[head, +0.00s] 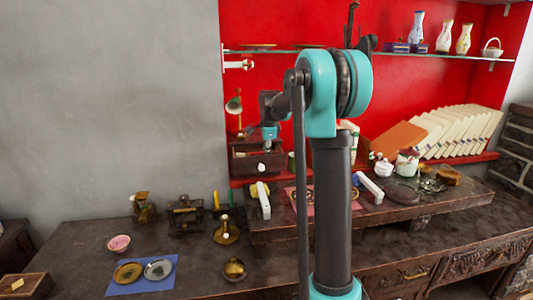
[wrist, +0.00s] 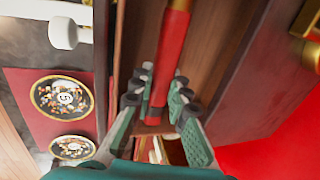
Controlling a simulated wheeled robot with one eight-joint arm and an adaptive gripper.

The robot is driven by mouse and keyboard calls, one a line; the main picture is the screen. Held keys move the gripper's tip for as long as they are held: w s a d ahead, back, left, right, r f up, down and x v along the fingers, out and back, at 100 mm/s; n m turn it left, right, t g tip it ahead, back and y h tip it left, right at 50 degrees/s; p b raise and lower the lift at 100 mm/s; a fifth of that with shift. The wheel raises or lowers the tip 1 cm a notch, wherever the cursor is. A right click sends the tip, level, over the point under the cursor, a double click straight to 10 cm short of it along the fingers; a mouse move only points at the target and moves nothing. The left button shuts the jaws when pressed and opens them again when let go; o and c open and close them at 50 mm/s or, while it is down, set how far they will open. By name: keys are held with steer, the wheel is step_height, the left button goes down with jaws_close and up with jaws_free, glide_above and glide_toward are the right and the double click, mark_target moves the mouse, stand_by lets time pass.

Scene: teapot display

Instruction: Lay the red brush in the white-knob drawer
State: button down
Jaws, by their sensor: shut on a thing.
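My gripper (wrist: 160,85) is shut on the red brush (wrist: 170,45), whose red handle with a gold band runs between the fingers in the wrist view. The open wooden drawer (wrist: 215,40) lies around and under the brush there. I cannot tell whether the brush touches the drawer floor. The white knob (wrist: 63,33) is at the upper left of the wrist view. In the head view the small dark wooden cabinet (head: 243,162) with its white knob (head: 261,167) stands against the red wall, and my gripper (head: 268,143) is above it; the brush cannot be made out there.
Two patterned dishes (wrist: 62,97) lie on a red mat (wrist: 20,85) beside the drawer. Gold hardware (wrist: 308,50) is at the right edge of the wrist view. White bars, a jar (head: 407,162) and books (head: 465,130) stand right on the raised bench. A glass shelf (head: 280,51) runs above.

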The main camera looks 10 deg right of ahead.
steer(key=c, duration=1.4)
jaws_free()
steer(key=v, duration=1.2)
steer(key=shift+s, duration=0.1)
